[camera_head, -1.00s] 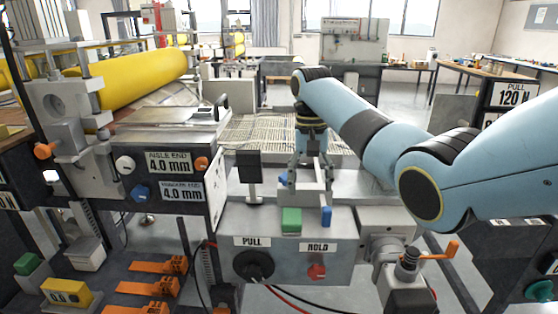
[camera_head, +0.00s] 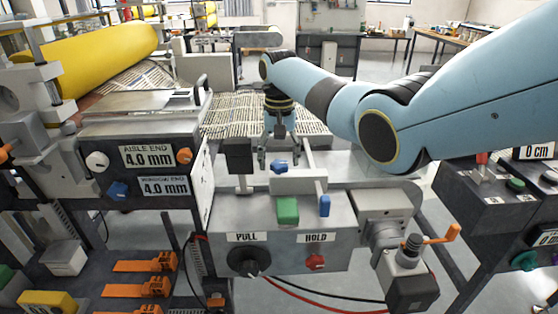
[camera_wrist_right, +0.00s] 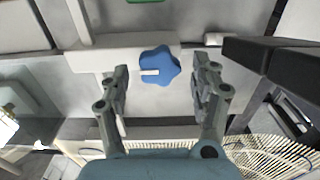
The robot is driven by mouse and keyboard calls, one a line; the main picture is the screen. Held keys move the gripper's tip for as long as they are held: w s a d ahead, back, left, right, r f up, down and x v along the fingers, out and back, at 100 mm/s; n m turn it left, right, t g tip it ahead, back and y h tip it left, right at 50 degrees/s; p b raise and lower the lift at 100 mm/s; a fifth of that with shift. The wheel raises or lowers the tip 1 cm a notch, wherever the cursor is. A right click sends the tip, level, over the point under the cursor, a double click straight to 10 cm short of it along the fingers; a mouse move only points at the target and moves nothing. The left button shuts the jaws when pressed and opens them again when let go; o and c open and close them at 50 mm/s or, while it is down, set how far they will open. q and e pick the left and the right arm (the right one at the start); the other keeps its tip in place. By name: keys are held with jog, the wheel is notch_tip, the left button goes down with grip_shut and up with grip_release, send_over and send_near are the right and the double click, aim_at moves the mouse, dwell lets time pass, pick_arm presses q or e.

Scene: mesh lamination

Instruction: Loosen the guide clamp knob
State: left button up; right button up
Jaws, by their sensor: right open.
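The blue lobed knob (camera_head: 278,167), which I take for the guide clamp knob, sits on the grey block behind the green block. In the right wrist view the blue knob (camera_wrist_right: 160,66) shows a pale bar mark on its face. My right gripper (camera_head: 276,156) is open and empty above and behind the knob. In the right wrist view its fingertips (camera_wrist_right: 163,78) stand on the left and right of the knob, with gaps on both sides. I see no contact. My left gripper is not in view.
A black block on a post (camera_head: 238,157) stands close left of the knob. A green block (camera_head: 287,210) and a small blue block (camera_head: 324,206) are in front. Below are a black PULL knob (camera_head: 249,262) and a red HOLD knob (camera_head: 315,262). Wire mesh (camera_head: 225,120) lies behind.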

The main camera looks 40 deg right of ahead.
jog(key=shift+f, duration=0.45)
jog(key=c, duration=1.2)
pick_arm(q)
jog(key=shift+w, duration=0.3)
pick_arm(e)
jog(key=shift+o, duration=0.2)
